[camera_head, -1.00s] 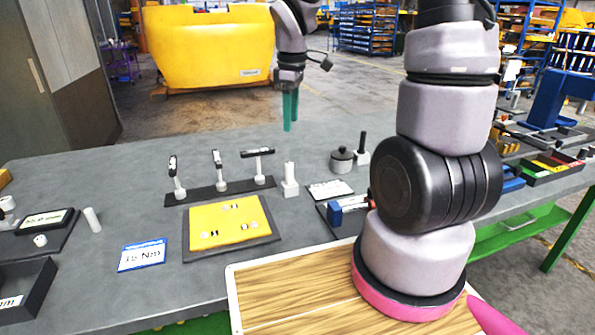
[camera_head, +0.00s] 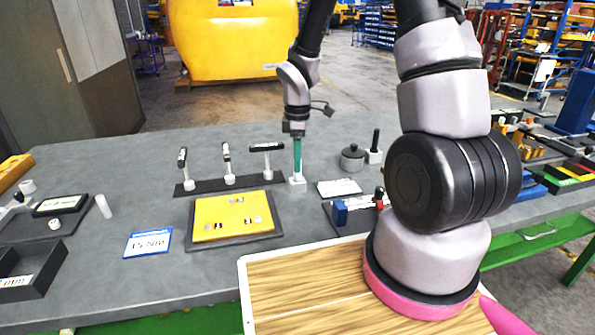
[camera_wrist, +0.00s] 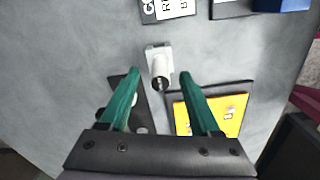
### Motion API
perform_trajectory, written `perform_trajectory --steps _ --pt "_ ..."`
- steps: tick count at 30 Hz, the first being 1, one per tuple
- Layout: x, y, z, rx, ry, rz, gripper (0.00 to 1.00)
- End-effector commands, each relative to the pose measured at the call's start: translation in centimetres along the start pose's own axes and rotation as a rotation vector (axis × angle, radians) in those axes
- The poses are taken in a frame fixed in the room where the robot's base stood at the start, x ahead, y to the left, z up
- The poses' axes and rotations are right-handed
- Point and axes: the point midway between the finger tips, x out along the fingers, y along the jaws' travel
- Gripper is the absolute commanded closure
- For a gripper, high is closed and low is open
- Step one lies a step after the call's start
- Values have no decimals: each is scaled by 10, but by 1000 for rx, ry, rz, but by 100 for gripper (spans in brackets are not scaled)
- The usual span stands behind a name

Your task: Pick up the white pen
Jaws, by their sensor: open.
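A white upright cylinder, which looks like the white pen (camera_wrist: 160,66), stands in a small white square holder (camera_head: 297,186) on the grey table. In the wrist view its dark round top faces the camera. My gripper (camera_wrist: 160,73) is open, with its two green fingers on either side of the pen in that view. In the head view my gripper (camera_head: 297,158) is right above the holder and its fingers hide most of the pen. I cannot tell whether either finger touches it.
A dark rack (camera_head: 230,186) with several hammer-like tools stands just left of the holder. A yellow pad (camera_head: 230,222) lies in front. A grey lidded pot (camera_head: 352,158) and a black post (camera_head: 375,142) stand to the right. Another white cylinder (camera_head: 103,206) is far left.

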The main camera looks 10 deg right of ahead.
Motion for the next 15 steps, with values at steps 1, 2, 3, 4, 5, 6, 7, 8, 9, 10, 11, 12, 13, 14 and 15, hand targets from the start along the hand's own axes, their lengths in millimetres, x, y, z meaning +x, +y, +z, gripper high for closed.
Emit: perform_trajectory --steps 1,2,3,4,5,6,7,8,9,10,11,12,13,14,15 --pt "9 -1 0 -2 -2 -3 36" --pt "12 -1 0 -1 -2 -3 36" --pt "16 0 0 -1 -1 -2 36" --pt "19 -1 0 0 -1 -2 36" --pt "21 -1 0 0 -1 -2 36" --pt "23 0 0 0 0 -1 36" --pt "23 0 0 0 0 0 36" --pt "23 0 0 0 0 0 36" --pt "23 0 0 0 0 1 36" --pt "23 0 0 0 0 1 36" --pt "23 0 0 0 0 1 36" --pt "23 0 0 0 0 1 36" --pt "23 0 0 0 0 1 40" --pt "23 0 0 0 0 1 51" --pt "23 0 0 0 0 1 67"
